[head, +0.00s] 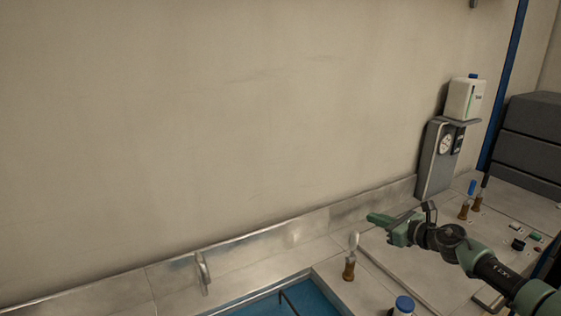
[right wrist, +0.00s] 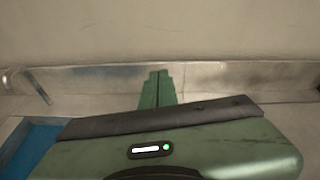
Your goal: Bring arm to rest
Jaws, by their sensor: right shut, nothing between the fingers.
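My right gripper (head: 380,219) reaches in from the right in the head view, held above the grey bench top and pointing left. Its green fingers are together and empty; they also show closed in the right wrist view (right wrist: 158,88), pointing at the low metal backsplash. My right arm (head: 490,270) stretches from the lower right corner. My left gripper does not show in these frames.
A blue sink (head: 265,306) with a tap (head: 203,272) lies left of the gripper. A brown bottle with a pale top (head: 349,268) stands close below the fingers. A gauge stand (head: 436,160) and brown bottles (head: 464,208) stand behind. A blue-capped container (head: 404,305) is in front.

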